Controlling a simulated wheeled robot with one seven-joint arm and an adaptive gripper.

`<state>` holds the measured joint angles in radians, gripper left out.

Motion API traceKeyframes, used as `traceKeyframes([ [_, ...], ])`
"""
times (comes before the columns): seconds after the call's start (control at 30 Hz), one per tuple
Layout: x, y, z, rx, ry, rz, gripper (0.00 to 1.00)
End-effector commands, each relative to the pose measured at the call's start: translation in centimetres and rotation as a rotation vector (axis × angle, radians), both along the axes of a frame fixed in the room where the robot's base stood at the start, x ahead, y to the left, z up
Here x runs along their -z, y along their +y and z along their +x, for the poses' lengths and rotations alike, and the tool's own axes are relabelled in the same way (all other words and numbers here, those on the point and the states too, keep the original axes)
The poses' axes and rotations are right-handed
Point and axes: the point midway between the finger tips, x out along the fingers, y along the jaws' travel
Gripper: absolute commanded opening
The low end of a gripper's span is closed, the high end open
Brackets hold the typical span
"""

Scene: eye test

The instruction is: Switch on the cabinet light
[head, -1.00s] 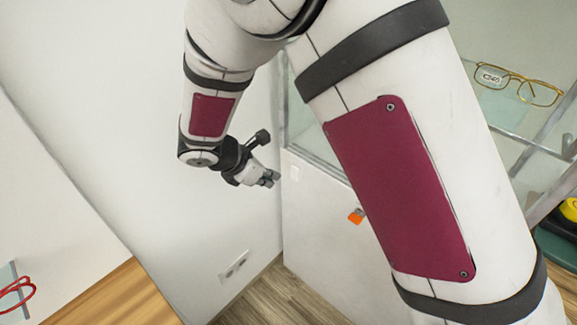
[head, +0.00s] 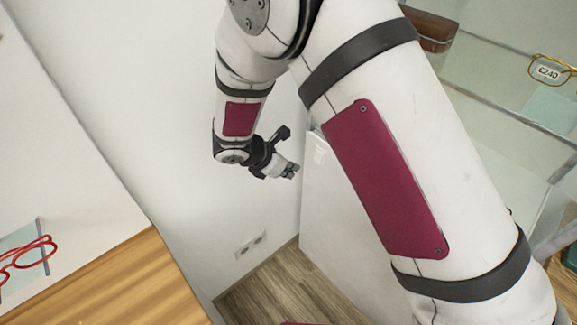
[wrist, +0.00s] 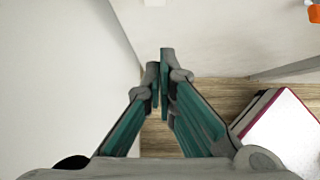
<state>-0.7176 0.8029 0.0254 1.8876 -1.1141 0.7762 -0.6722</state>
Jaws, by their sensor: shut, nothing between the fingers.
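The white cabinet (head: 345,225) stands beyond my arm, with a glass case on top. A small white switch-like plate (head: 320,155) sits high on its panel, near the left edge. My gripper (head: 294,171) is just left of the plate and slightly lower in the head view; whether it touches the panel cannot be told. In the wrist view my gripper (wrist: 160,75) has its teal-lined fingers together, with nothing between them. A small white patch at that view's top edge may be the plate. No lit lamp is clear.
A double wall socket (head: 250,244) is low on the white wall. A wooden top (head: 130,285) with red glasses (head: 30,255) is at left. Glass shelves with gold-framed glasses (head: 550,70) are at right. An orange item (wrist: 314,13) shows in the wrist view.

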Motion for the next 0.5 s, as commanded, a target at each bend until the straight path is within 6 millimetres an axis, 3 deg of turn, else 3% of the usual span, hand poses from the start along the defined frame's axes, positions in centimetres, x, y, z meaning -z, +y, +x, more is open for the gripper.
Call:
traceKeyframes([
  [0.3,5.1,-2.9,2.8,0.002,0.001,-0.002,0.0],
  [0.5,5.3,-4.7,4.7,0.001,-0.001,-0.001,0.0],
])
